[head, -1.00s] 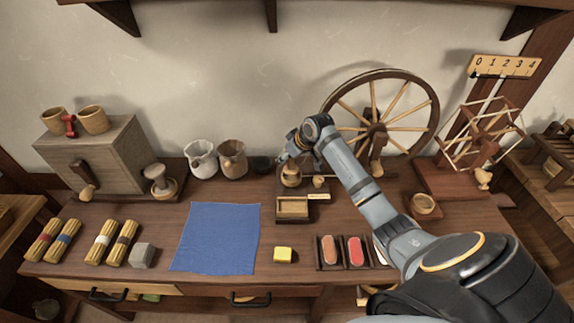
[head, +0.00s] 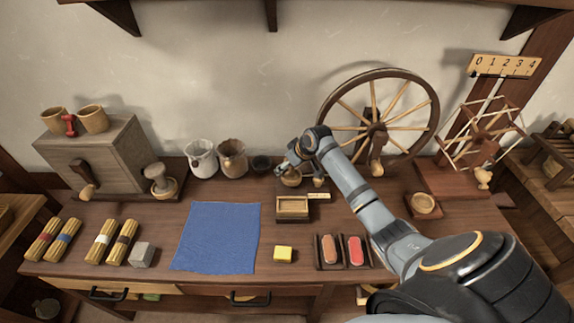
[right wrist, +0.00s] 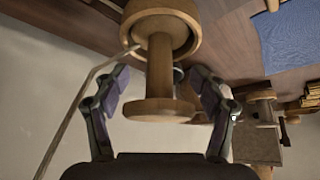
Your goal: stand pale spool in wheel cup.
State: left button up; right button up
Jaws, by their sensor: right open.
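The pale spool (right wrist: 158,75) shows in the right wrist view, its far end inside the round rim of a wooden cup (right wrist: 181,35). That view is upside down, and whether the spool's end rests on the cup's floor is hidden. My right gripper (right wrist: 160,82) is open, with one finger on each side of the spool and gaps between. In the head view my right gripper (head: 289,166) is just above the small wooden cup (head: 291,181), and the spool is hard to make out. My left gripper is not in view.
The spinning wheel (head: 377,125) stands behind my right arm. A blue cloth (head: 215,238) covers the middle.

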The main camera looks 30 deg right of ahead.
jog(key=p+v, duration=0.1)
jog(key=v, duration=1.1)
jog(key=shift+r, duration=0.3)
